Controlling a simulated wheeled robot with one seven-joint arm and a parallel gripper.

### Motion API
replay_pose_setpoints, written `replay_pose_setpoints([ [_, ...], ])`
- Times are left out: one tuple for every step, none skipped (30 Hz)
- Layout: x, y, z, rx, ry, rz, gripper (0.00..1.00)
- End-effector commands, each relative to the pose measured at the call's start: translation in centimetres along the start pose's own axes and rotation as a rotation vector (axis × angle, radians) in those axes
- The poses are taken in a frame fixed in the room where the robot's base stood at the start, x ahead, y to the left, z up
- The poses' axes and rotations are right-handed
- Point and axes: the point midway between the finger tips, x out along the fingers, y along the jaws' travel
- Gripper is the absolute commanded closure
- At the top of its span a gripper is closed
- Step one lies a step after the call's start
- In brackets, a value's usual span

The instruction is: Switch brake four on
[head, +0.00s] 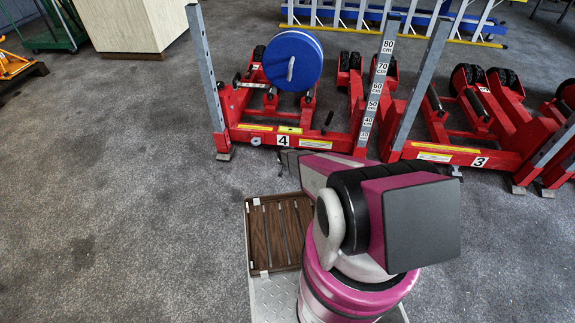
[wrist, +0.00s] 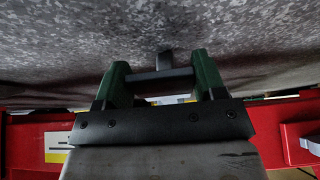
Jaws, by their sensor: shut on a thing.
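The red trolley jack marked 4 (head: 283,141) stands on the grey floor ahead, with a round blue drum (head: 293,58) on it. A small black lever (head: 328,122) sticks up at its front rail, right of the number. In the wrist view my gripper (wrist: 161,78) has its two green fingers at either end of a dark crossbar (wrist: 150,76) and is shut on it. A short grey stub (wrist: 164,60) rises behind the bar. In the head view my arm hides most of the gripper and the grip.
A similar red jack marked 3 (head: 479,161) stands to the right. A post with a height scale (head: 374,90) rises between them. A slatted brown panel (head: 278,235) lies by my base. A pale cabinet (head: 125,22) stands at the back left; the left floor is clear.

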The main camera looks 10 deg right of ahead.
Motion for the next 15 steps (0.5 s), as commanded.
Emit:
replay_pose_setpoints([
  [0.12,-0.07,-0.07,-0.002,0.012,-0.001,0.79],
  [0.17,-0.08,-0.09,-0.001,0.018,-0.001,0.79],
  [0.23,-0.10,-0.11,-0.001,0.024,-0.002,0.79],
  [0.26,-0.10,-0.12,-0.002,0.028,-0.001,0.79],
  [0.29,-0.09,-0.13,-0.002,0.031,-0.001,0.79],
  [0.31,-0.10,-0.13,0.000,0.034,-0.001,0.79],
  [0.33,-0.10,-0.13,0.000,0.036,-0.001,0.79],
  [0.35,-0.10,-0.13,0.000,0.037,-0.001,0.79],
  [0.35,-0.10,-0.13,0.000,0.038,-0.001,0.79],
  [0.36,-0.10,-0.13,0.000,0.039,-0.001,0.79],
  [0.37,-0.10,-0.13,0.000,0.039,-0.001,0.79],
  [0.37,-0.09,-0.13,0.000,0.039,-0.001,0.79],
  [0.38,-0.10,-0.13,0.000,0.039,-0.001,0.79],
  [0.38,-0.09,-0.12,0.000,0.039,-0.001,0.79],
  [0.38,-0.09,-0.12,0.000,0.039,-0.001,0.79],
])
